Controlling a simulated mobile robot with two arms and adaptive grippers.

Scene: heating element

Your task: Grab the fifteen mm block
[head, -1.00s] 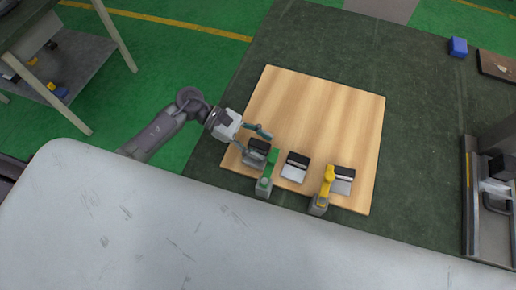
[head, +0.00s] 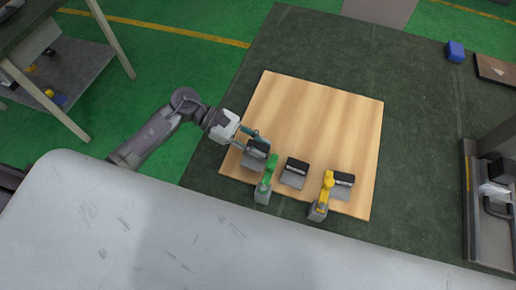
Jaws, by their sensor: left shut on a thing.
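Three small blocks with black tops sit on grey stands in a row near the front edge of the wooden board (head: 320,110). My left gripper (head: 256,144) is shut on the leftmost block (head: 257,152), behind the green-handled tool. The middle block (head: 297,165) and the right block (head: 344,179) stand untouched. No size marks are readable, so I cannot tell which is the fifteen mm block. My right gripper is not in view.
A green-handled tool (head: 266,178) and a yellow-handled tool (head: 324,192) stand upright at the board's front edge. The board's back half is clear.

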